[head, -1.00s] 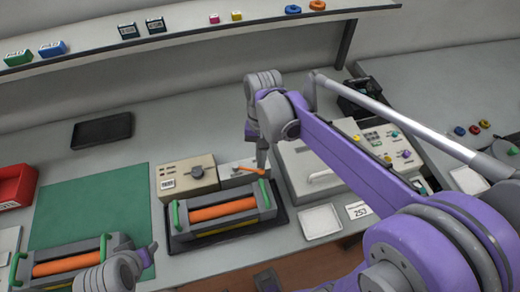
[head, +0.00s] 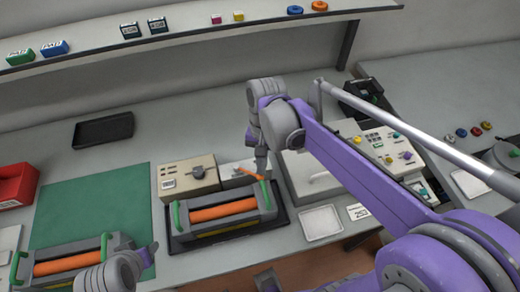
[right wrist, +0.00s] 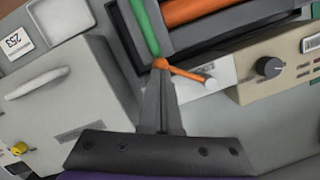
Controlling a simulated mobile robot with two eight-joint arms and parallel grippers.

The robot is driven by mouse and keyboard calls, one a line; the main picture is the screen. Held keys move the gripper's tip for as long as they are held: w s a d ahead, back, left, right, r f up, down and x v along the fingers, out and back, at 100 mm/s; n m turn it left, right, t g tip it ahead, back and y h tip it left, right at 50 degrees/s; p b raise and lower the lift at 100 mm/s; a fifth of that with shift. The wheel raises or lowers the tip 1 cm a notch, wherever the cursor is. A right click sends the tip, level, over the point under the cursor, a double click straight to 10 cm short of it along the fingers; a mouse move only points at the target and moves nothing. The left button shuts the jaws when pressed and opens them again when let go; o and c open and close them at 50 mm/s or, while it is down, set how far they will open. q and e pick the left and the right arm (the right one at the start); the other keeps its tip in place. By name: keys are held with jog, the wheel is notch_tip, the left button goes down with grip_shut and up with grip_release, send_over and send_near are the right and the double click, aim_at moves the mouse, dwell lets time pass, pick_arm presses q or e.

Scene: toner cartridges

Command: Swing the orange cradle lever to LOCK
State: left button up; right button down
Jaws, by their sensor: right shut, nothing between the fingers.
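The orange cradle lever (head: 249,172) sits on a pale plate behind the cradle (head: 222,219), which holds an orange roller with green end handles. In the right wrist view the lever (right wrist: 185,74) runs from a pale pivot knob to an orange tip. My right gripper (head: 262,173) is shut and empty, at the lever's free end. In the right wrist view its fingertips (right wrist: 159,72) overlap the lever's tip; whether they touch is unclear. My left gripper (head: 148,254) is at the lower left beside another cartridge (head: 68,262); its jaws are not clear.
A beige box with a knob (head: 187,175) stands left of the lever. A grey lidded unit (head: 312,175) stands right of it. A white tray (head: 320,222) lies to the right of the cradle. The green mat (head: 90,207) has bare room.

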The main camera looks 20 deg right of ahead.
jog(key=shift+w, duration=0.85)
pick_arm(q)
jog(key=shift+r, duration=0.1)
pick_arm(e)
jog(key=shift+w+d+r, duration=0.1)
jog(key=shift+r, duration=0.1)
pick_arm(q)
jog(key=shift+w+d+r+p, duration=0.25)
jog(key=shift+w+r+p, duration=0.15)
jog(key=shift+r, duration=0.1)
jog(key=shift+w+d+r+p, duration=0.2)
jog(key=shift+w+r+p, duration=0.1)
jog(key=shift+r+p, duration=0.15)
pick_arm(e)
jog(key=w+d+v, duration=0.1)
jog(key=w+v, duration=0.1)
jog(key=v, duration=1)
jog(key=shift+d, duration=0.25)
